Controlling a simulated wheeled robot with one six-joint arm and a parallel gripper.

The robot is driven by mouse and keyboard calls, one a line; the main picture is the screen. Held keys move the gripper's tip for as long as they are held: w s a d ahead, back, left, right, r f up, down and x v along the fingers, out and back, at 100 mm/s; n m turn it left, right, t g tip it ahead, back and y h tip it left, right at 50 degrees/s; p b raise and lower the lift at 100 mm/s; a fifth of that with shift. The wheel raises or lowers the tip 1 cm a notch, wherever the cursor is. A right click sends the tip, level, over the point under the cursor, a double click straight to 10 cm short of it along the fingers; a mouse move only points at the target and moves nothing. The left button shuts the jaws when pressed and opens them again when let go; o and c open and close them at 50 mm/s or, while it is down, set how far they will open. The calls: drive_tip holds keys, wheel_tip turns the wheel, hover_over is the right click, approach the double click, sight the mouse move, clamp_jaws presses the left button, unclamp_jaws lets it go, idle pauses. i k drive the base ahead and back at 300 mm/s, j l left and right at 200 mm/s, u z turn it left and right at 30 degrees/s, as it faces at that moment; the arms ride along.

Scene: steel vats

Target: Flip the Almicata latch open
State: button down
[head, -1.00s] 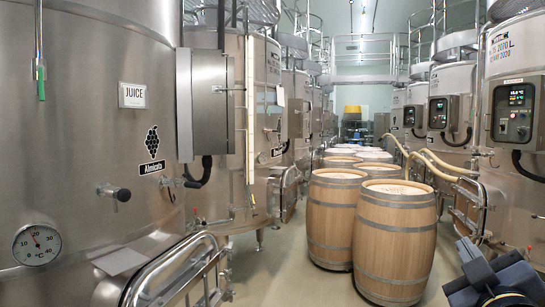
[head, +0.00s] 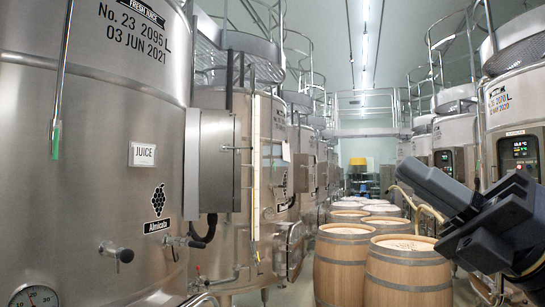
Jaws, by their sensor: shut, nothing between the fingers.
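The large steel vat (head: 90,170) at the left carries the black Almicata label (head: 158,226) under a grape emblem. Below the label, a short fitting with a dark knob (head: 124,255) sticks out of the vat wall, and a second small valve (head: 183,242) is to its right. I cannot make out a latch on this vat. Only the top of a metal fitting (head: 203,299) shows at the bottom edge. Part of my dark grey arm shows at the right, well apart from the vat.
Wooden barrels (head: 342,268) stand in the middle aisle, with several more behind. More steel vats line both sides, one with a control panel (head: 520,150) at the right. A thermometer dial (head: 33,297) is cut off at the lower left.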

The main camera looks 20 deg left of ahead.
sight(224, 148)
drive_tip(key=i+j, duration=0.75)
drive_tip(key=i, duration=0.25)
drive_tip(key=i+j+u, duration=0.1)
drive_tip(key=i+j, duration=0.3)
drive_tip(key=i, duration=0.15)
drive_tip(key=i+j, duration=0.3)
drive_tip(key=i, duration=0.2)
drive_tip(key=i+j, duration=0.35)
drive_tip(key=i, duration=0.2)
